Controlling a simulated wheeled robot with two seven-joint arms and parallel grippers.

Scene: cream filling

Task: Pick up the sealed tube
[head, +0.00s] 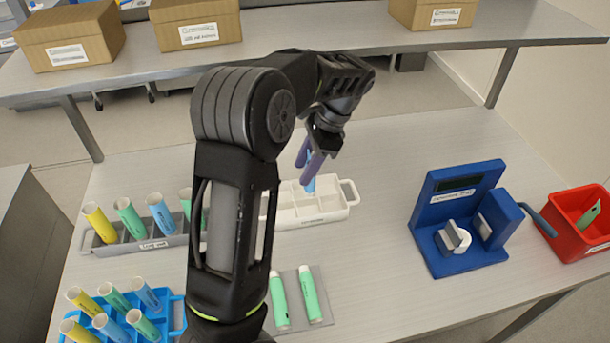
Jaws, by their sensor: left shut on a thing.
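My left gripper (309,162) reaches over the white compartment tray (336,208) with its fingers pointing down. It is shut on a blue tube (310,185), whose lower part shows below the fingertips, at the tray. The fingers hide most of this tube, so I cannot tell its ends or whether it touches the tray. Two green tubes (279,300) with pale ends lie side by side on a grey plate (297,273) in front of the tray. My right gripper is not in view.
A grey rack (110,247) with yellow, green and blue tubes stands at the left. A blue rack (177,315) with several tubes is at the front left. A blue sealing machine (457,215) and a red bin (578,204) stand at the right. Cardboard boxes (72,37) sit on the rear table.

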